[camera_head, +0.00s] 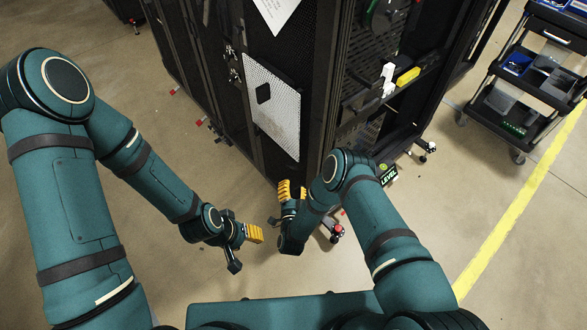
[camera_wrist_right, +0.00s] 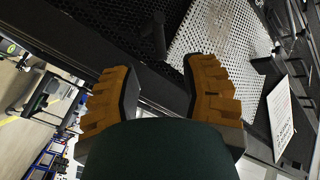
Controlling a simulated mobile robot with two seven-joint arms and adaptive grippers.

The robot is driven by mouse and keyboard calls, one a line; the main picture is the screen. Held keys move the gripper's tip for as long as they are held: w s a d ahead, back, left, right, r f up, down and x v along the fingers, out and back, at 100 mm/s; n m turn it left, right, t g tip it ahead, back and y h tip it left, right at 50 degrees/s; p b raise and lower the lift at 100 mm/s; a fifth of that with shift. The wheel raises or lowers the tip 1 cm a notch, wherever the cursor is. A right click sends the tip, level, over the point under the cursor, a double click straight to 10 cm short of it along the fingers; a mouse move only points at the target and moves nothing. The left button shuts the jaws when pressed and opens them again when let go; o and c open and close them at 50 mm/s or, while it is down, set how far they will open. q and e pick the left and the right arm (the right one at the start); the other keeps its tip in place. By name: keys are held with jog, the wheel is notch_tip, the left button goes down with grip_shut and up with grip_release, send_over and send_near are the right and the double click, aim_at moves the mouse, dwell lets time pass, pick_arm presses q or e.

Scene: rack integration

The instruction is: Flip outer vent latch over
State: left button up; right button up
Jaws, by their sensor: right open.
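The vent is a white perforated panel (camera_head: 287,110) low on the black rack's side, with a small dark latch-like piece (camera_head: 263,93) on its upper left. In the right wrist view the perforated panel (camera_wrist_right: 222,40) lies beyond the fingers. A dark upright handle-like piece (camera_wrist_right: 153,38) stands at its left; I cannot tell if it is the outer latch. My right gripper (camera_head: 291,191) is open and empty at the rack's lower corner; its two orange fingers (camera_wrist_right: 158,95) are spread apart. My left gripper (camera_head: 253,233) is away from the rack, over the floor; its finger gap is unclear.
The black rack (camera_head: 318,80) stands on feet, with a yellow part (camera_head: 407,76) and a white part (camera_head: 388,78) in its open side. A paper sheet (camera_head: 277,8) hangs above the vent. A cart (camera_head: 530,75) stands right.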

aim_at(293, 167)
jog(key=w, duration=0.2)
jog(key=w+b, duration=0.1)
jog(key=w, duration=0.5)
jog(key=shift+w+d+b, duration=0.25)
jog(key=shift+d+b, duration=0.1)
jog(key=shift+d, duration=0.05)
jog(key=shift+c, duration=0.3)
grip_shut()
